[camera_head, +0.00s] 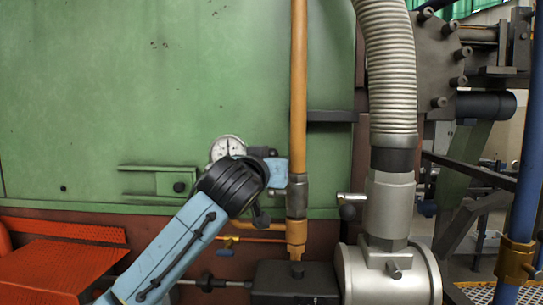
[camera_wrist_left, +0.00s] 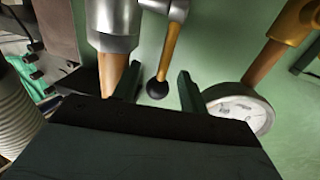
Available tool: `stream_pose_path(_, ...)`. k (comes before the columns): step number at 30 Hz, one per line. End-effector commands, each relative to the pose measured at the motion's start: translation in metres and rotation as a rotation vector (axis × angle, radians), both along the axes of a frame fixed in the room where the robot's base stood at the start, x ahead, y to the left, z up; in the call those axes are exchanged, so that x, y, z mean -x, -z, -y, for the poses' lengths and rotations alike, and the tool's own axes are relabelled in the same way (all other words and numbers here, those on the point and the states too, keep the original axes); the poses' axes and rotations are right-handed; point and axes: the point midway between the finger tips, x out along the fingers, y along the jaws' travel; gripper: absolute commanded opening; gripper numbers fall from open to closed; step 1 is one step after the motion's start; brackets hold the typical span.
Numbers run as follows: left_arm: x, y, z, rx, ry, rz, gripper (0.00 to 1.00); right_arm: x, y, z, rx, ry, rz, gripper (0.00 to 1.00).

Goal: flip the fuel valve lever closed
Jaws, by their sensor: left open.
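A lever with a brass-coloured shaft and a black ball knob (camera_wrist_left: 157,88), apparently the fuel valve lever, comes off a metal fitting beside the orange pipe in the left wrist view. My left gripper (camera_wrist_left: 158,76) is open. Its two dark fingers stand on either side of the knob, with visible gaps, so it does not look gripped. In the head view my left arm (camera_head: 185,245) reaches up from the lower left to the orange pipe (camera_head: 298,90). There the wrist hides the fingers, and I cannot make out this lever. My right gripper is not in view.
A round gauge (camera_head: 227,148) sits close beside my left wrist, before the green furnace wall (camera_head: 100,100). A ribbed hose (camera_head: 388,70) and silver pipe fitting (camera_head: 390,205) stand to the right. Red perforated panels (camera_head: 60,262) lie at lower left.

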Motion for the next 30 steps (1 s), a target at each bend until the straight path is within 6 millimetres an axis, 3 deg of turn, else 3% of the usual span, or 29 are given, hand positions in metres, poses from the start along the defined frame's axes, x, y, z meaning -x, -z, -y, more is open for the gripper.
stream_pose_path(5, -0.0100, 0.0002, 0.0018, -0.001, 0.000, -0.001, 0.43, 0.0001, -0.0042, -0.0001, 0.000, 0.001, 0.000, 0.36)
stream_pose_path(14, -0.0113, 0.0008, 0.0021, -0.001, 0.000, 0.000, 0.43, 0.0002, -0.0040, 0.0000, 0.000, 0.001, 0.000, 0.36)
stream_pose_path(24, -0.0111, 0.0007, 0.0021, -0.001, 0.000, 0.000, 0.00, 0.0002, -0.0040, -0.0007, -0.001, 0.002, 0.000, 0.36)
stream_pose_path(30, -0.0110, 0.0009, 0.0021, -0.001, 0.000, 0.001, 0.00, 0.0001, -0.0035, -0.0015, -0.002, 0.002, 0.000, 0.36)
